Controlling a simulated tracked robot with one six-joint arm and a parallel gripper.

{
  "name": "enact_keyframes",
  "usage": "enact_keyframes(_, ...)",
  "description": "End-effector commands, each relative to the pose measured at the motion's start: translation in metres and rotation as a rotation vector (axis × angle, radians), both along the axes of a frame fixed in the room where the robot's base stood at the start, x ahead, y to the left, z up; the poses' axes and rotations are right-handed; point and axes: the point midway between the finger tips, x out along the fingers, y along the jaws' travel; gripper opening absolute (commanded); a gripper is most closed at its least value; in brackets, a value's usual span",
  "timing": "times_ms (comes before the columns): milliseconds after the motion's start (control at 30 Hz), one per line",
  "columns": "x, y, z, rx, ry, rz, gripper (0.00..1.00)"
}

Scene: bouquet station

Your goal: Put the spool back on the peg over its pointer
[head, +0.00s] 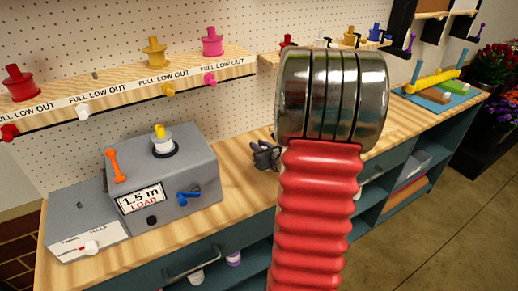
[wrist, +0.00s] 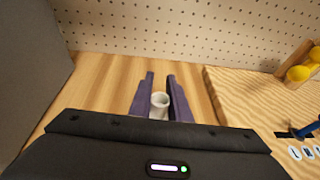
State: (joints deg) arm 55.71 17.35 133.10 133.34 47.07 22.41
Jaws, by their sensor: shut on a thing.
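My gripper (wrist: 160,92) has two purple-dark fingers shut on a small white spool-like piece (wrist: 159,105), of which a round hollow end shows. In the head view my gripper (head: 264,157) is low over the bench, right of the grey machine, partly behind my red arm; I cannot make out the held piece there. On the wall shelf (head: 130,92), a bare short peg (head: 95,75) stands above a white pointer (head: 83,112), between the red spool (head: 21,83) and the yellow spool (head: 155,52). A pink spool (head: 212,42) stands farther right.
The grey machine (head: 190,165) has an orange lever (head: 113,165), a blue handle (head: 188,196) and a white cylinder with a yellow top (head: 162,142). A pegboard (head: 120,25) backs the bench. My arm hides part of the bench's middle.

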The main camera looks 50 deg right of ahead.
Motion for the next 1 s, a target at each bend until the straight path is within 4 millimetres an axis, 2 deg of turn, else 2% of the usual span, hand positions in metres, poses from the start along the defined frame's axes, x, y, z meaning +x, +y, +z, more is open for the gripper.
enact_keyframes(100,0.0,-0.0001,-0.0092,0.001,0.0,-0.001,0.0)
enact_keyframes(500,-0.0004,-0.0003,-0.0123,0.001,0.0,-0.001,0.0)
enact_keyframes(533,-0.0005,-0.0003,-0.0122,0.001,0.0,-0.001,0.18)
enact_keyframes(600,-0.0006,-0.0004,-0.012,0.0,-0.001,-0.002,0.23)
enact_keyframes(800,-0.0007,-0.0005,-0.012,0.0,-0.001,-0.002,0.35)
enact_keyframes(1000,-0.0006,-0.0005,-0.0118,0.0,-0.001,-0.002,0.35)
